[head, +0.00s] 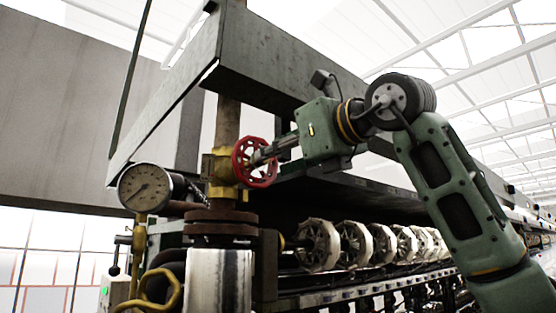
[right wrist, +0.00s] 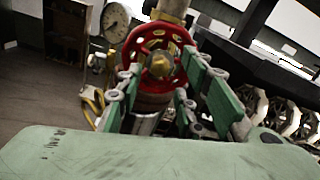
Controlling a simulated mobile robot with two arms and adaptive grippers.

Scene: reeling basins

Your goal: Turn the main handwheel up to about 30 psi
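The red handwheel (head: 241,164) is a spoked wheel on a brass valve on the upright pipe. It also shows in the right wrist view (right wrist: 131,50), with its brass hub nut (right wrist: 160,66) in the middle. My right gripper (head: 266,156) reaches in from the right at the wheel's face. In the right wrist view its fingers (right wrist: 164,72) are spread on either side of the hub, with nothing clamped between them; whether they touch the wheel I cannot tell. The round pressure gauge (head: 146,188) is left of the valve; its numbers are too small to read. My left gripper is out of view.
A grey steel beam (head: 290,75) runs above the wheel and my right arm. A row of pale reels (head: 357,243) stretches right, below my arm. Yellow pipework (head: 166,285) and a pale cylinder (head: 219,280) stand below the valve.

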